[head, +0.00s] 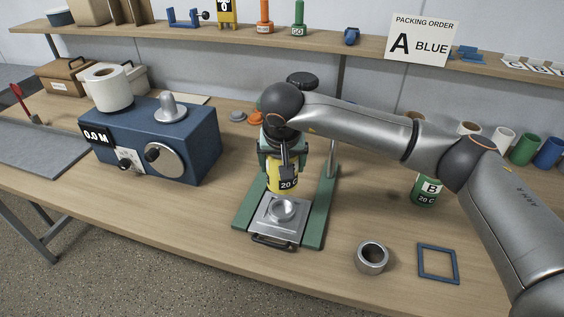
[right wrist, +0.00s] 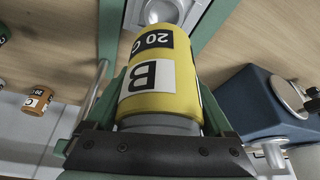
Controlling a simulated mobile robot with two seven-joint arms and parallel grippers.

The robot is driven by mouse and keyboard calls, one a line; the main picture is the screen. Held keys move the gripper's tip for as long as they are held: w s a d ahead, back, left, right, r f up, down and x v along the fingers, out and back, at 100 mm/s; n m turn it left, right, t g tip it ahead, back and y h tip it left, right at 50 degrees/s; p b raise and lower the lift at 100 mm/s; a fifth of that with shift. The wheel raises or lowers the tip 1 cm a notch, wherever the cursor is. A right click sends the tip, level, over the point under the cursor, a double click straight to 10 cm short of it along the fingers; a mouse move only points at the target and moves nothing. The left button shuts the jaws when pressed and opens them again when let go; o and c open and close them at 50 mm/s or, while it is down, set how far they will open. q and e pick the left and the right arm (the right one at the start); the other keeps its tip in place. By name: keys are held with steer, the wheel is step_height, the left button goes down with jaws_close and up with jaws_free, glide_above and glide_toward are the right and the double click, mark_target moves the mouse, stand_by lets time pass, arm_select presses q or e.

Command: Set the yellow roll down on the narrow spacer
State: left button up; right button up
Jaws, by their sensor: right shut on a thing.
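The yellow roll (head: 274,178), labelled "20 C", is held upright in my right gripper (head: 283,160), above the metal plate of a green stand. In the right wrist view the yellow roll (right wrist: 185,78) shows "B" and "20 C" labels between the green fingers of my right gripper (right wrist: 160,95). A low metal ring (head: 283,209), which looks like the narrow spacer, sits on the plate just below the roll. A taller, thicker metal ring (head: 372,257) stands on the table to the right. My left gripper is not in view.
The green stand (head: 243,209) carries the metal plate (head: 262,224) and a post behind my gripper. A blue machine (head: 207,140) stands to the left. A green roll (head: 425,192) and a blue square frame (head: 438,263) are to the right. The front table strip is mostly clear.

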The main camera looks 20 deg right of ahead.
step_height(320, 180, down, 6)
steer(key=b, duration=0.3)
steer(key=shift+r, duration=0.1)
step_height(320, 180, down, 2)
steer(key=shift+b, duration=0.85)
steer(key=o, duration=1.2)
steer(key=shift+o, duration=0.2)
